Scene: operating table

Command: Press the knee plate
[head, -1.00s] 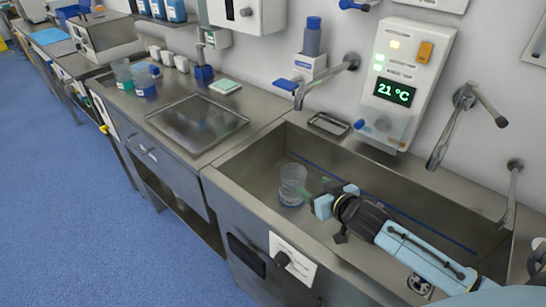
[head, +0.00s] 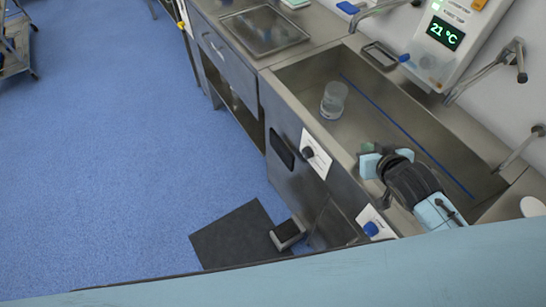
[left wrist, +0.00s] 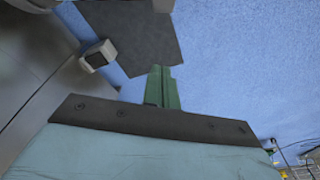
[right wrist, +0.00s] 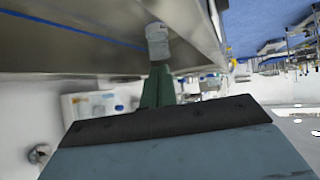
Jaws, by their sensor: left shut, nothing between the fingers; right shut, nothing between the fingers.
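The knee plate appears to be the dark rectangular panel (head: 283,148) on the steel front below the sink. Nothing touches it in the head view; I cannot make it out in the wrist views. My right gripper (head: 366,153) is shut and empty over the front part of the sink, right of the plate; its green fingers also show in the right wrist view (right wrist: 158,86). My left gripper (left wrist: 163,88) is shut and empty in the left wrist view, pointing toward the floor mat. It is hidden in the head view.
A clear beaker (head: 334,100) stands in the sink basin (head: 405,120). White panels with a black knob (head: 308,153) and a blue knob (head: 371,229) are on the sink front. A pedal (head: 287,235) sits at the dark mat (head: 235,240).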

